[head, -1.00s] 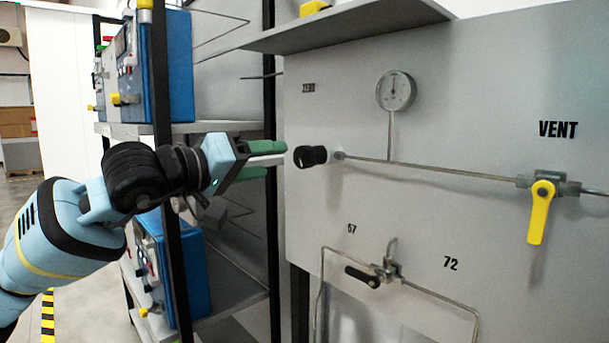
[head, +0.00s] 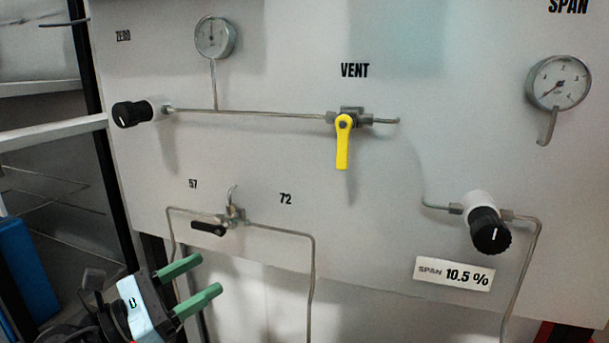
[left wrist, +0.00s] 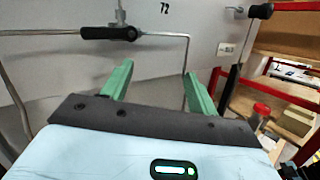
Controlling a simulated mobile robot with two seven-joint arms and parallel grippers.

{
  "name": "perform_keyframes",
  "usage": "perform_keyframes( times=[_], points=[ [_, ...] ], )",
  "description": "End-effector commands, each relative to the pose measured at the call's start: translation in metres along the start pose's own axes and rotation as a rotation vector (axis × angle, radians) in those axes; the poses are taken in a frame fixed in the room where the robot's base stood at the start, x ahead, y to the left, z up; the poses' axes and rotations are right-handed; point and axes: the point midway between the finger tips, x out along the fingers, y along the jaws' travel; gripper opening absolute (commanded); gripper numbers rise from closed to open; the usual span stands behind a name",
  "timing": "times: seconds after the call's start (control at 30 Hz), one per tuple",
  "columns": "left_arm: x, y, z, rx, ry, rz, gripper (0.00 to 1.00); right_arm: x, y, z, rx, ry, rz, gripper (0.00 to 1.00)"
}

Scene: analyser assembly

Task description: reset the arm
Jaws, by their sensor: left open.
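My left gripper (head: 200,283) is in the lower left of the head view, with its two green fingers apart and nothing between them. It is below the small valve with the black lever (head: 209,229), apart from it. The same open fingers (left wrist: 158,88) show in the left wrist view, with the black lever (left wrist: 108,33) beyond them at the upper left. My right gripper is in neither view.
The grey panel carries a black ZERO knob (head: 134,114), a yellow VENT lever (head: 343,146), a SPAN knob (head: 490,230), two gauges and thin pipes. A shelf rack (head: 50,130) stands at the left. Red-framed shelves (left wrist: 285,95) show at the right in the left wrist view.

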Motion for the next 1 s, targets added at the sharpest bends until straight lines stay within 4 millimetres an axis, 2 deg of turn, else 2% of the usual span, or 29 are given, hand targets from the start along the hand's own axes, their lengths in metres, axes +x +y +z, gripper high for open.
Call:
perform_keyframes(
  times=[0.03, 0.27, 0.47, 0.57, 0.7, 0.87, 0.9, 1.0],
  points=[
    [-0.005, -0.007, -0.018, -0.185, -0.022, 0.034, 0.59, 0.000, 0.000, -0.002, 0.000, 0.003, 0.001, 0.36],
    [-0.042, -0.028, -0.098, -0.991, -0.132, 0.252, 0.59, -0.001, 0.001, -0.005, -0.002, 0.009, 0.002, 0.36],
    [-0.097, -0.061, -0.183, -1.663, -0.260, 0.529, 0.59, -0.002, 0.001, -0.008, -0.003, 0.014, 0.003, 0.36],
    [-0.132, -0.089, -0.226, -1.978, -0.349, 0.703, 0.59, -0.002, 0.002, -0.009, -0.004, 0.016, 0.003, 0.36],
    [-0.185, -0.142, -0.280, -2.366, -0.510, 0.977, 0.59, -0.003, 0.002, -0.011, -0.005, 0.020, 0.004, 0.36],
    [-0.242, -0.210, -0.320, -2.689, -0.737, 1.296, 0.59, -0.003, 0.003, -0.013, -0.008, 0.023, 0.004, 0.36],
    [-0.253, -0.226, -0.327, 2.700, 0.781, -1.344, 0.59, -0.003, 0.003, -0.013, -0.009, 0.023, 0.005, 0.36],
    [-0.276, -0.259, -0.337, 2.487, 0.806, -1.325, 0.59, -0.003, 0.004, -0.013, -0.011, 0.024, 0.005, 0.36]
  ],
)
